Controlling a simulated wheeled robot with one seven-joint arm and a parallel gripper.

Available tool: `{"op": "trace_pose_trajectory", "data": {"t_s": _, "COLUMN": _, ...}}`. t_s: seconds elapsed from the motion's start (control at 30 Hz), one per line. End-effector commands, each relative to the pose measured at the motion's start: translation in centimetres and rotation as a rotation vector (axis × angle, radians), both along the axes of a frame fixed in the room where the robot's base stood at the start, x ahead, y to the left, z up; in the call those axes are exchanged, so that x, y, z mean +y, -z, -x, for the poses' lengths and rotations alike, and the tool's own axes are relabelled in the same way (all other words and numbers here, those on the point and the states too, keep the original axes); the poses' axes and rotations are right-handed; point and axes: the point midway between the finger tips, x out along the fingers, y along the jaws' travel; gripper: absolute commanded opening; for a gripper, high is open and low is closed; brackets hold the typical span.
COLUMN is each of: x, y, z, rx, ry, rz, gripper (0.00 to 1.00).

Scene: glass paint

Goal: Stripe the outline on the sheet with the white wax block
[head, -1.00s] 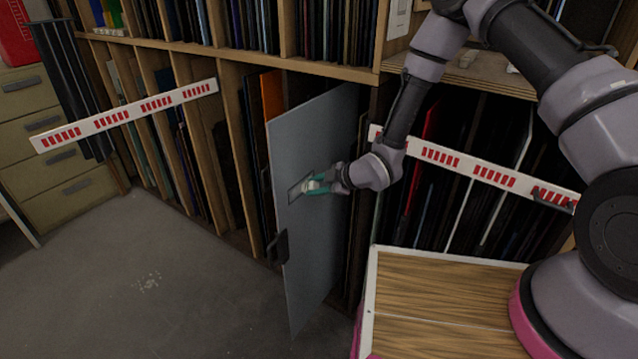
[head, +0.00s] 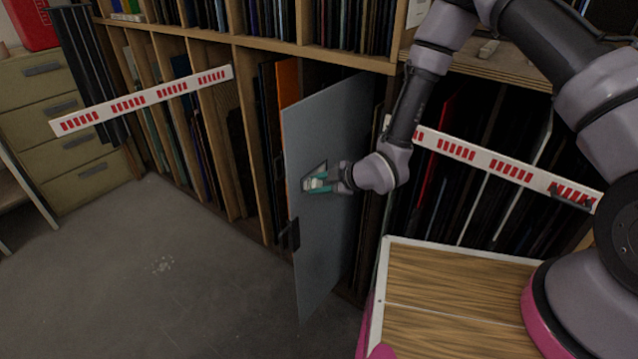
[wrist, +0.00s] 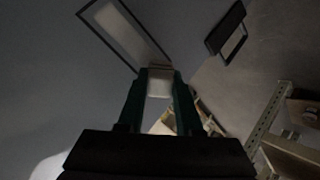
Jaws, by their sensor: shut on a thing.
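A large grey sheet (head: 325,235) stands upright, jutting from the rack. A dark slanted outline (head: 323,165) is on its face, and the outline also shows in the wrist view (wrist: 104,31). A pale band (wrist: 137,32) lies inside it, running toward the block. My gripper (head: 318,186), with green fingers, is at the outline's lower part. It is shut on the white wax block (wrist: 160,81), which sits between the fingertips at the outline's lower end. I cannot tell whether the block touches the sheet.
A black clip or handle (head: 289,236) is on the sheet's near edge. Red-and-white barred rails (head: 145,101) cross the rack (head: 212,125) on both sides. A wood-topped surface (head: 455,285) stands at lower right. The grey floor (head: 190,285) at left is open.

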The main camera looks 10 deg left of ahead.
Motion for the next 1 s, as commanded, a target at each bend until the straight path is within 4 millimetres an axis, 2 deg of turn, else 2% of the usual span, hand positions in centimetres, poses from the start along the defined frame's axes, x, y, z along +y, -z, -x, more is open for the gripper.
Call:
{"op": "trace_pose_trajectory", "data": {"t_s": 0.17, "x": -0.3, "y": 0.0, "z": 0.1, "rx": 0.001, "ry": 0.0, "rz": 0.001, "gripper": 0.0}}
{"op": "trace_pose_trajectory", "data": {"t_s": 0.7, "x": -5.1, "y": 0.1, "z": 2.0, "rx": 0.001, "ry": 0.001, "rz": 0.002, "gripper": 0.0}}
{"op": "trace_pose_trajectory", "data": {"t_s": 1.0, "x": -5.6, "y": 0.0, "z": 2.3, "rx": 0.001, "ry": -0.001, "rz": 0.001, "gripper": 0.0}}
